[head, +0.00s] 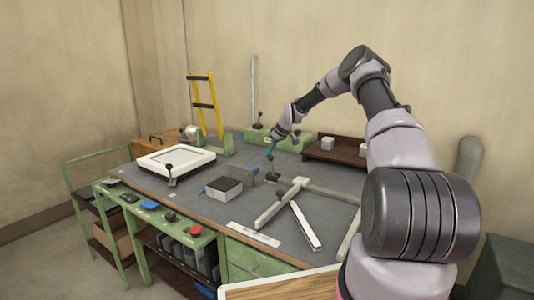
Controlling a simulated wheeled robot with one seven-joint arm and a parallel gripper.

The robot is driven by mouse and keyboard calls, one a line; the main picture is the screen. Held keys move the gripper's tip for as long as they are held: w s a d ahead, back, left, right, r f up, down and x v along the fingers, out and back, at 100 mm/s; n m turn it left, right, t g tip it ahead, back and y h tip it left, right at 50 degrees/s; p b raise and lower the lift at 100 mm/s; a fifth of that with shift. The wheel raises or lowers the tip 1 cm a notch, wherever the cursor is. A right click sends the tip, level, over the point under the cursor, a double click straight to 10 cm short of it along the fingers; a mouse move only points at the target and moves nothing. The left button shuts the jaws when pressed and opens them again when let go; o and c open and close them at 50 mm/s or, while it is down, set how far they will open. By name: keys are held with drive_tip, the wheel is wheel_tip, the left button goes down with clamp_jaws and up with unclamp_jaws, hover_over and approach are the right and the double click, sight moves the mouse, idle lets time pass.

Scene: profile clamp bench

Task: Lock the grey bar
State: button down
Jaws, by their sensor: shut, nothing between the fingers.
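My gripper (270,154) is shut and empty, with teal fingers pointing down over the bench, just above a small dark clamp (273,174). Whether it touches the clamp cannot be told at this size. A grey bar (335,193) runs right from near the clamp area, and its right end passes behind my arm. Two paler bars lie in front: one (278,206) slants toward the front edge, the other (306,226) lies flat on the dark bench top. A dark knob (280,194) sits beside the paler bars' upper ends. The state of the clamp is too small to read.
The bench (215,212) also carries a white frame (176,160) with a dark-knobbed lever, an open grey box (224,188), a grey block (245,172) and a brown tray (340,151) with pale blocks. A yellow ladder-like rack (204,105) stands behind. The front middle is partly clear.

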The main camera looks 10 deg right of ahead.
drive_tip(key=shift+s+d+t+y, duration=0.7)
drive_tip(key=shift+s+d, duration=0.25)
drive_tip(key=shift+d, duration=0.05)
drive_tip(key=shift+s+d+f, duration=0.2)
drive_tip(key=shift+s+d, duration=0.75)
drive_tip(key=shift+s, duration=0.05)
drive_tip(key=shift+d+f, duration=0.1)
drive_tip(key=shift+s, duration=0.1)
drive_tip(key=v, duration=1)
drive_tip(key=shift+r, duration=0.5)
